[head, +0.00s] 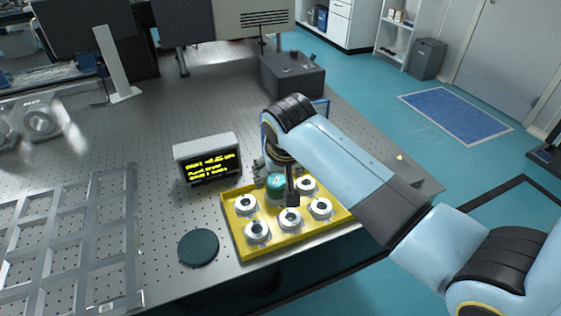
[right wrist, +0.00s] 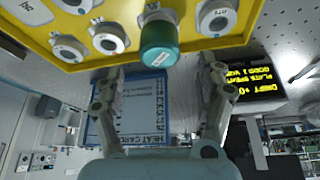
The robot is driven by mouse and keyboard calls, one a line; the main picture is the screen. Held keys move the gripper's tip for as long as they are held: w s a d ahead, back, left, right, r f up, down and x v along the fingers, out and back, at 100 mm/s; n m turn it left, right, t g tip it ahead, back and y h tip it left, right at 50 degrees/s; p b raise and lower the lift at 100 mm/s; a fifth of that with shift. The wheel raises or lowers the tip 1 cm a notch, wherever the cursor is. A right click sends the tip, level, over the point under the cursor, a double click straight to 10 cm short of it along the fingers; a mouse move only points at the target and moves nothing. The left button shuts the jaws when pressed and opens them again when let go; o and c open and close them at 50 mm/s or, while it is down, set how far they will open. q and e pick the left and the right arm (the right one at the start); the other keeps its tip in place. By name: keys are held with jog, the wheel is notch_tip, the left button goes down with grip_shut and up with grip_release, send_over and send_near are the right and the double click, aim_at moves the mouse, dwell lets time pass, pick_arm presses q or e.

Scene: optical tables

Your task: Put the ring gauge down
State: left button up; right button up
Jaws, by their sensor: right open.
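A yellow tray (head: 235,238) near the table's front edge holds several silver-white ring-shaped pieces with dark bores, one at front middle (head: 289,219) and one at front left (head: 257,231). A teal cylinder (head: 276,186) stands in its back row. The frames do not show which is the named ring gauge. My right gripper (head: 277,189) is low over the tray at the cylinder, partly hidden by its own arm. In the right wrist view its fingers (right wrist: 161,68) are spread, with the teal cylinder (right wrist: 158,45) ahead between them and nothing gripped. My left gripper is not in view.
A display box (head: 207,160) stands behind the tray's left side. A dark round pad (head: 199,246) lies left of it, and a metal grid frame (head: 75,245) farther left. A heat card (right wrist: 140,112) shows behind the fingers. Perforated table is clear behind the display.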

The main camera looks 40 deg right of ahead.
jog(key=v, duration=0.5)
jog(key=shift+s+a+r, duration=0.1)
jog(key=shift+r, duration=0.25)
dwell(3.2)
